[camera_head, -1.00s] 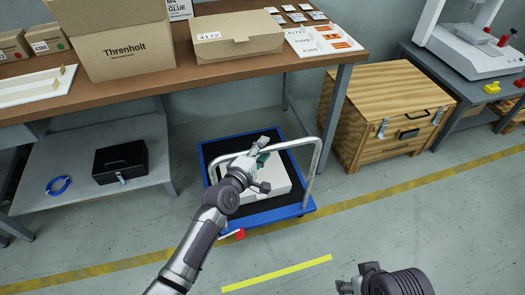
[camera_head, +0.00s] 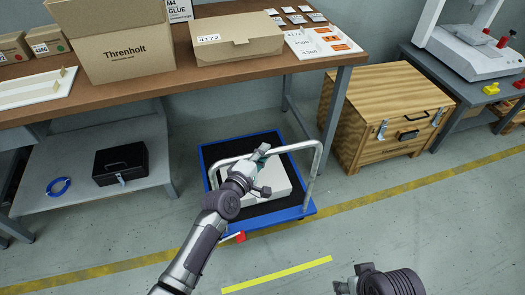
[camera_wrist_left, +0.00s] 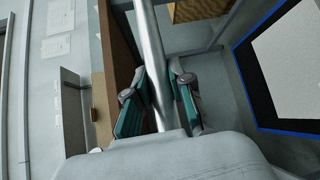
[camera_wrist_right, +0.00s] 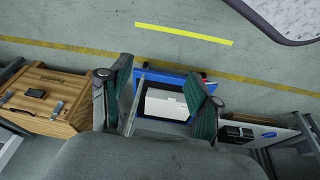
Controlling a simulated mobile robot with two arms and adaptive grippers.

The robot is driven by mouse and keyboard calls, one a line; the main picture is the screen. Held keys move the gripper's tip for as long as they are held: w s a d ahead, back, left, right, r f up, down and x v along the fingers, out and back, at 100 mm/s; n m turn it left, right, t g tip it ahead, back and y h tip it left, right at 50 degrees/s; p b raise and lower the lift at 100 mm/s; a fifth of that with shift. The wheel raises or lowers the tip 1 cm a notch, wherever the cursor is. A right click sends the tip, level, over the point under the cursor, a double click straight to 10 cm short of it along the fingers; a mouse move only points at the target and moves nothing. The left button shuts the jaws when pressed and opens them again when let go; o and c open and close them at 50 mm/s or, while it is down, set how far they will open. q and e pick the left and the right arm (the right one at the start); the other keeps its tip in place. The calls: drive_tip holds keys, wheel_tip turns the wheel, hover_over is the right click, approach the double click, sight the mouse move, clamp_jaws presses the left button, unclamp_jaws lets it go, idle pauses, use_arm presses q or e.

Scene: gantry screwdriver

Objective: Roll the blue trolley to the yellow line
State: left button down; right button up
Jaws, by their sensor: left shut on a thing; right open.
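The blue trolley (camera_head: 292,214) stands on the floor beside the bench, with a black deck and a white box (camera_head: 268,186) on it. Its bent grey metal handle (camera_head: 318,160) rises at the near side. My left gripper (camera_head: 256,166) is shut on the handle's top bar; the left wrist view shows the bar (camera_wrist_left: 152,50) between its fingers (camera_wrist_left: 157,80). A short bright yellow line (camera_head: 277,274) lies on the floor in front of the trolley, apart from it. My right gripper (camera_head: 352,280) is open and empty at the bottom; it shows in the right wrist view (camera_wrist_right: 160,85).
A workbench (camera_head: 225,60) with cardboard boxes stands behind and partly over the trolley. A wooden crate (camera_head: 385,115) stands to its right. A duller yellow floor stripe (camera_head: 400,188) runs past the trolley's near side. The floor between trolley and bright line is clear.

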use_arm(q)
drive_tip(key=s+d+p, duration=0.2)
drive_tip(key=s+p, duration=0.1)
drive_tip(key=s, duration=0.5)
drive_tip(key=s+d+p, duration=0.3)
drive_tip(key=s, duration=0.5)
drive_tip(key=shift+s, duration=0.2)
use_arm(e)
drive_tip(key=s+f, duration=0.2)
drive_tip(key=f, duration=0.8)
drive_tip(key=s+f+g, duration=0.1)
drive_tip(key=s+f, duration=0.2)
drive_tip(key=f, duration=0.8)
drive_tip(key=shift+d+f, duration=0.15)
drive_tip(key=shift+d, duration=0.05)
use_arm(q)
drive_tip(key=shift+d, duration=0.1)
use_arm(e)
drive_tip(key=shift+w, duration=0.1)
use_arm(q)
drive_tip(key=c, duration=1)
unclamp_jaws()
drive_tip(key=v, duration=1.2)
drive_tip(key=shift+f, duration=0.1)
